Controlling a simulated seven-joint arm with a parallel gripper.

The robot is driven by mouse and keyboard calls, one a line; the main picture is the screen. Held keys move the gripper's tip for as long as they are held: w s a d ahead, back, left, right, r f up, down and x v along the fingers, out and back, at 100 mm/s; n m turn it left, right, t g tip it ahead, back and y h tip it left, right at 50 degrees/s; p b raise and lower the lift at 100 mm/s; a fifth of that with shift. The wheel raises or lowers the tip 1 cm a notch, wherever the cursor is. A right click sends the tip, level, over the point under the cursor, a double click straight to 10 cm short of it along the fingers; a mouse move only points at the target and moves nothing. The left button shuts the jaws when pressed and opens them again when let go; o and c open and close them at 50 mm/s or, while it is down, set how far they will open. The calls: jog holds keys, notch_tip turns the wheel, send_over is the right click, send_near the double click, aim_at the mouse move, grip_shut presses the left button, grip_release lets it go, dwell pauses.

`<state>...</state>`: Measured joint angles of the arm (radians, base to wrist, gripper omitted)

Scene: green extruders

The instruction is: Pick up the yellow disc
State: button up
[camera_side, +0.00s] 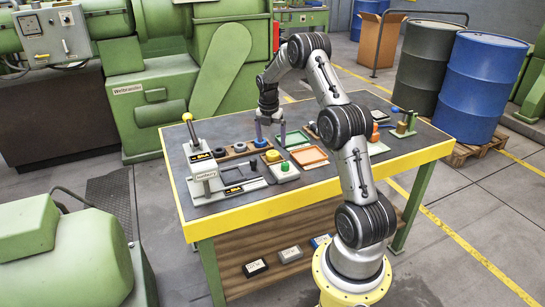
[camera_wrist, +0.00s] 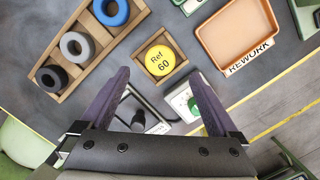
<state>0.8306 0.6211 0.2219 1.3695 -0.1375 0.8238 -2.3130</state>
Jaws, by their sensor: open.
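The yellow disc (camera_wrist: 160,60), marked "Ref 60", sits flat in a small square wooden holder (camera_wrist: 178,73) in the wrist view. In the side view the disc (camera_side: 272,155) is on the bench, just below the gripper. My gripper (camera_side: 270,139) points down above the bench, its two fingers apart with nothing between them. In the wrist view my gripper (camera_wrist: 160,78) has one dark fingertip on each side of the disc's lower part in the picture. The fingers appear above the disc, not touching it.
A wooden rack (camera_wrist: 54,49) with grey, black and blue rings lies left of the disc. A green button box (camera_wrist: 188,102) is close at lower right. An orange rework tray (camera_wrist: 236,38) lies right. A lever press (camera_side: 203,172) stands at the bench's left.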

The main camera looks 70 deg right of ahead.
aim_at(272, 153)
jog(key=shift+d+f, duration=0.25)
jog(key=shift+f, duration=1.2)
jog(key=shift+d+f, duration=0.2)
jog(key=shift+f, duration=1.25)
jog(key=shift+c, duration=0.3)
jog(key=c, duration=1.4)
jog(key=shift+r, duration=0.1)
